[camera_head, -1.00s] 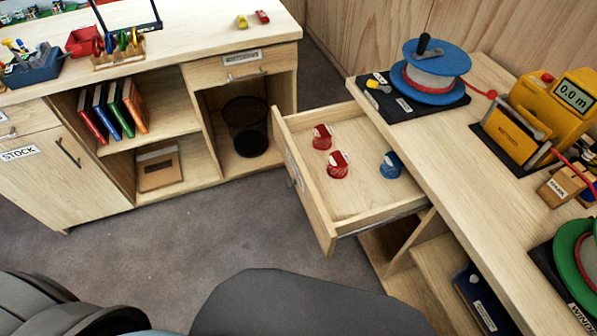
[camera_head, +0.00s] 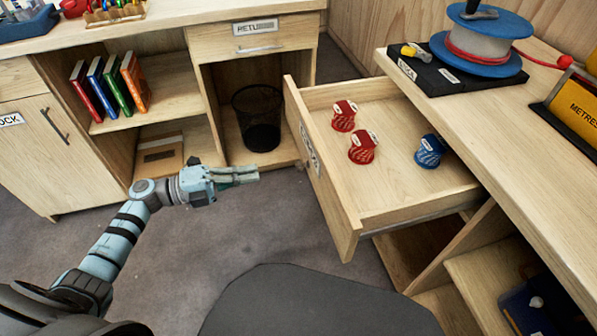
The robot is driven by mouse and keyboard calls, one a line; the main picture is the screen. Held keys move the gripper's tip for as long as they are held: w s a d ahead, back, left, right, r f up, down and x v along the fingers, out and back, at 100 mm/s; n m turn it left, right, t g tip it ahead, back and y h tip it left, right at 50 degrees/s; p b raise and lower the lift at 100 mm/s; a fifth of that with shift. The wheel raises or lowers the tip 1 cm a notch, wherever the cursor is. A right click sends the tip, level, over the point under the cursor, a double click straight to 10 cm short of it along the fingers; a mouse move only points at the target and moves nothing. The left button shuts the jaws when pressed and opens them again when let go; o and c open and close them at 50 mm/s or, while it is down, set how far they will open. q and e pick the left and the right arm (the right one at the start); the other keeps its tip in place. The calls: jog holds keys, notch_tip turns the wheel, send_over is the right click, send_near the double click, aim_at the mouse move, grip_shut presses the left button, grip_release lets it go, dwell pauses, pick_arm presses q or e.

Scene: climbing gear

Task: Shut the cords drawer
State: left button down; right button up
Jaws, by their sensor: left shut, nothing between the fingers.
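The open drawer (camera_head: 348,220) sticks out from the right-hand bench, its front panel facing left with a label (camera_head: 310,148) on it. The label is too slanted to read. Inside lie two red cord bundles (camera_head: 362,147) and one blue cord bundle (camera_head: 430,151). My left gripper (camera_head: 256,174) is shut and empty. It points right, in front of the left bench, a short way left of the drawer front and apart from it. My right gripper is not in view.
The right bench top (camera_head: 480,105) carries a blue rope spool (camera_head: 487,45) and a yellow meter (camera_head: 580,115). The left bench holds books (camera_head: 110,88) and a closed drawer (camera_head: 255,42). A black wire bin (camera_head: 258,118) stands in its opening. Grey floor (camera_head: 230,240) is clear between.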

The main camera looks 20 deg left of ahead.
aim_at(312, 162)
pick_arm(q)
jog(key=b+x, duration=0.1)
jog(key=x, duration=1.1)
jog(key=shift+w+d, duration=0.1)
jog(key=shift+d, duration=0.1)
